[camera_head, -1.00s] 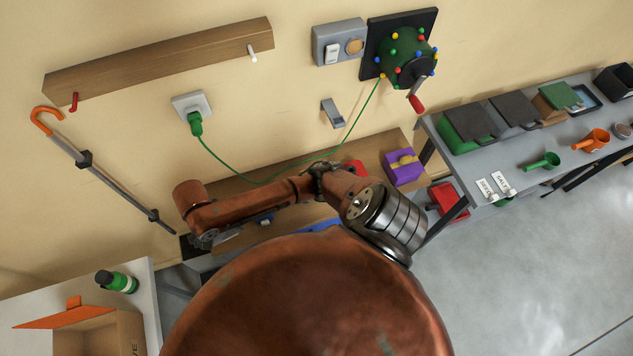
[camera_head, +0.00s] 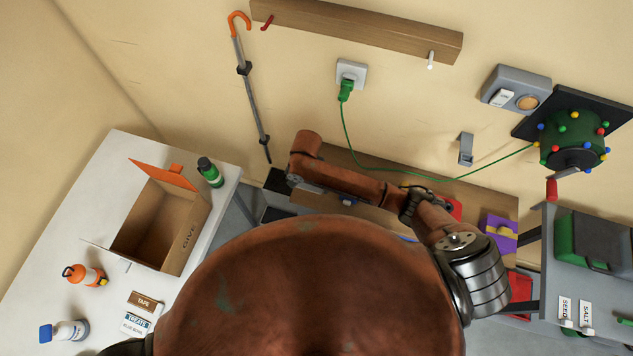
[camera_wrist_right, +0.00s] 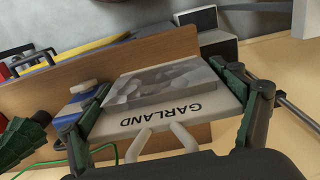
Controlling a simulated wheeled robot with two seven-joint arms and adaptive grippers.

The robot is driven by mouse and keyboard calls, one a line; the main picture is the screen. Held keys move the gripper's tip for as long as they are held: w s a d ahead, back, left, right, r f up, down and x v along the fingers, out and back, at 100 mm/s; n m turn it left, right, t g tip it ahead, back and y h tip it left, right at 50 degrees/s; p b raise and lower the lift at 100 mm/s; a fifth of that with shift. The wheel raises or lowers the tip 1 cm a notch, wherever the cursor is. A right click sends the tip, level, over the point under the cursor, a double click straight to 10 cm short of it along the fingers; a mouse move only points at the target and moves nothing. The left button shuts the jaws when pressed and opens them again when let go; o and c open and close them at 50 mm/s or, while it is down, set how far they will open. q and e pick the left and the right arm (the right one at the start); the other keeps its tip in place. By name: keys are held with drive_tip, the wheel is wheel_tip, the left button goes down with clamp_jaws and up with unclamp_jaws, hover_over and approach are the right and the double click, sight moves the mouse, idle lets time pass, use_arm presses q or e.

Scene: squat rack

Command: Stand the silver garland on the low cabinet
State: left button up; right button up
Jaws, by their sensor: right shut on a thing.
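The silver garland (camera_wrist_right: 165,82) shows in the right wrist view as a grey, silvery block with a pale plate lettered GARLAND. My right gripper (camera_wrist_right: 168,95) has its green fingers on both sides of it and is shut on it. In the head view my right forearm reaches left over a long low wooden piece (camera_head: 345,165) against the wall, which looks like the low cabinet. The garland and right fingers are hidden there. A wooden panel (camera_wrist_right: 215,55) lies behind the garland in the wrist view. My left gripper is not in view.
A purple box with a yellow bow (camera_head: 500,232) stands at the wooden piece's right end. A green cord (camera_head: 390,172) hangs across the wall above it. A white table (camera_head: 75,220) with an open carton (camera_head: 185,235) is at left. A grey bench (camera_head: 570,290) is at right.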

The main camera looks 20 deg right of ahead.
drive_tip(key=w+d+f, duration=0.2)
drive_tip(key=f, duration=0.1)
drive_tip(key=w+d+f, duration=0.1)
drive_tip(key=f, duration=0.1)
drive_tip(key=shift+w+f, duration=0.15)
drive_tip(key=shift+w, duration=0.05)
drive_tip(key=shift+w+d+f, duration=0.1)
drive_tip(key=shift+w+f, duration=0.05)
drive_tip(key=shift+f, duration=1.65)
drive_tip(key=shift+f, duration=0.1)
drive_tip(key=o, duration=1.1)
wheel_tip(320, 180, up, 12)
drive_tip(key=shift+r, duration=0.1)
